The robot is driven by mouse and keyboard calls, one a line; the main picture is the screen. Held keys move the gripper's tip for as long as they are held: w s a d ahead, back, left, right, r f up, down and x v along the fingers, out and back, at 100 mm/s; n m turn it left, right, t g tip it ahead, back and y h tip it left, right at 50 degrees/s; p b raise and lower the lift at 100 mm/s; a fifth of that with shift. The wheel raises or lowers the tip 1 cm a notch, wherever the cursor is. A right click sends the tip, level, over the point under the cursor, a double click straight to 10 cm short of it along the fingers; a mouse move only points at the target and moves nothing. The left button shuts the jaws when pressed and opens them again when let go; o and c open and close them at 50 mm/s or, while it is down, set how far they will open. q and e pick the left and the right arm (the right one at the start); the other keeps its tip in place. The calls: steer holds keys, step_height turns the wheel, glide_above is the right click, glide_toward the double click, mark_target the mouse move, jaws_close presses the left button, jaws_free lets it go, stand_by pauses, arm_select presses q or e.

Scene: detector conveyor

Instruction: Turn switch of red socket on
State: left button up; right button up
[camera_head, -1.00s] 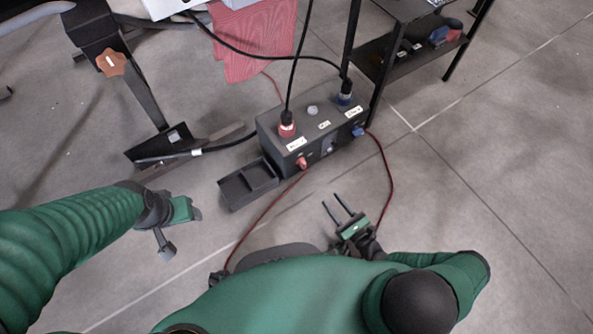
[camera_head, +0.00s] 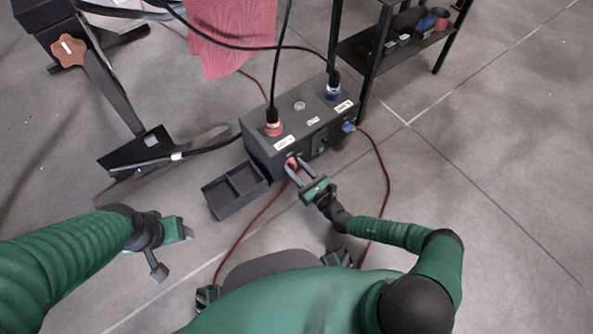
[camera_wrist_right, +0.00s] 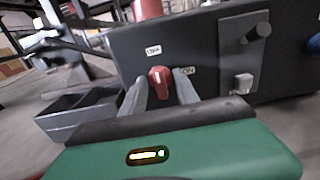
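The dark power box (camera_head: 270,157) stands on the floor with the red socket (camera_head: 272,125) on its top. The red switch (camera_head: 291,162) is on the box's near face, below the red socket. In the right wrist view the red switch (camera_wrist_right: 160,80) sits between an OFF label (camera_wrist_right: 153,50) above and an ON label (camera_wrist_right: 187,70) to its right. My right gripper (camera_head: 296,165) is open, its two fingers either side of the switch; I cannot tell whether they touch it. My left gripper (camera_head: 170,246) hangs at the left, away from the box; its fingers are unclear.
A blue socket (camera_head: 332,90) and blue switch (camera_head: 348,127) are at the box's right end. An open black tray (camera_head: 235,190) stands left of the box. Black cables rise from the sockets. A red cable (camera_head: 387,180) lies on the floor. A black shelf (camera_head: 390,45) stands behind right.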

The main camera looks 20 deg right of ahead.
jaws_close()
stand_by(0.4)
steer(key=m, duration=0.6)
steer(key=m+p, duration=0.1)
steer(key=m, duration=0.5)
steer(key=m+p, duration=0.1)
steer(key=m, duration=0.4)
steer(key=shift+d+f+m, duration=0.35)
steer(key=shift+m, duration=0.05)
stand_by(0.4)
